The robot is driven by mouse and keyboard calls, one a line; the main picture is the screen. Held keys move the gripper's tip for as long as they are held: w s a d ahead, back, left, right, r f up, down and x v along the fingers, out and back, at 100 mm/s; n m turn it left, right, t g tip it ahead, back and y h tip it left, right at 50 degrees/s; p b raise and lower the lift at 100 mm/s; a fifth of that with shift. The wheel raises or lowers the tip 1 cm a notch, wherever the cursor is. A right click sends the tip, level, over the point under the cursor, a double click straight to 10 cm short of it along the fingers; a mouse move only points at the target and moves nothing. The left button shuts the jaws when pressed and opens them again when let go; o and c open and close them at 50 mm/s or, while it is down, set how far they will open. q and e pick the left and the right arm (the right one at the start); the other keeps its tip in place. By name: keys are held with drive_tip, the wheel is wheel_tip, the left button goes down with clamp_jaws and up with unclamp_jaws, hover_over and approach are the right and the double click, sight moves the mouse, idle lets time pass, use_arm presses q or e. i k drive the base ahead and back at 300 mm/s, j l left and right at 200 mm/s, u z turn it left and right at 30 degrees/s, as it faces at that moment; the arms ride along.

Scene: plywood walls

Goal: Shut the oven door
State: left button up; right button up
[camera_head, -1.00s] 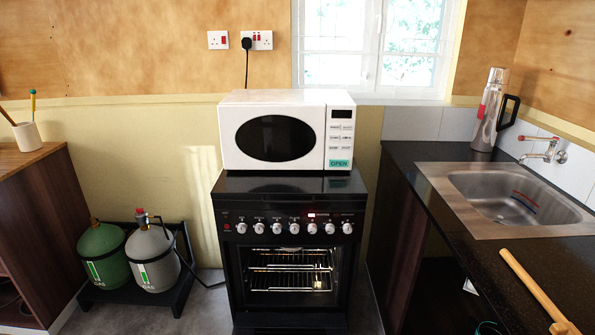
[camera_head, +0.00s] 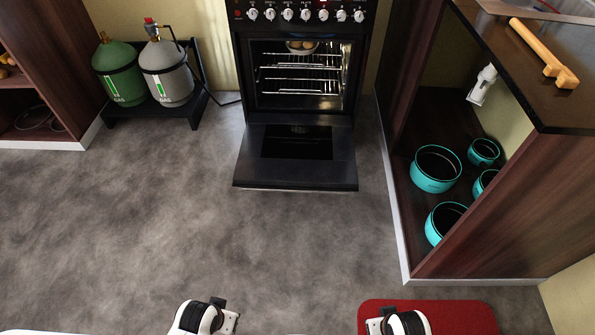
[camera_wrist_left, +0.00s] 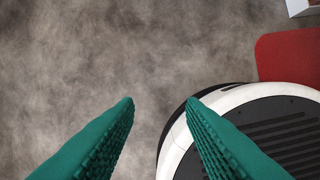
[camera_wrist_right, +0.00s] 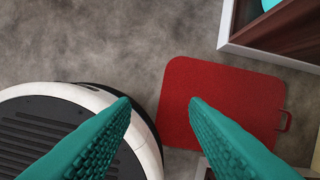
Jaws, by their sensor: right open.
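The black oven (camera_head: 240,60) stands against the far wall in the head view. Its door (camera_head: 340,170) is folded down fully open, roughly level above the floor. In the head view only parts of my two arms show at the bottom edge, well short of the door. In the left wrist view my left gripper (camera_wrist_left: 160,100) has its green fingers apart with nothing between them. In the right wrist view my right gripper (camera_wrist_right: 160,100) is also open and empty, above the floor.
Grey floor (camera_head: 200,220) lies clear before the oven. Two gas cylinders (camera_head: 165,72) stand left of it. On the right is an open cabinet (camera_head: 480,240) with several teal pots (camera_head: 436,169). A red mat (camera_head: 465,315) lies at bottom right, near my base.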

sight(288, 152)
drive_tip(key=i+j, duration=0.1)
drive_tip(key=i, duration=0.3)
drive_tip(key=i+j, duration=0.15)
drive_tip(key=i, duration=0.25)
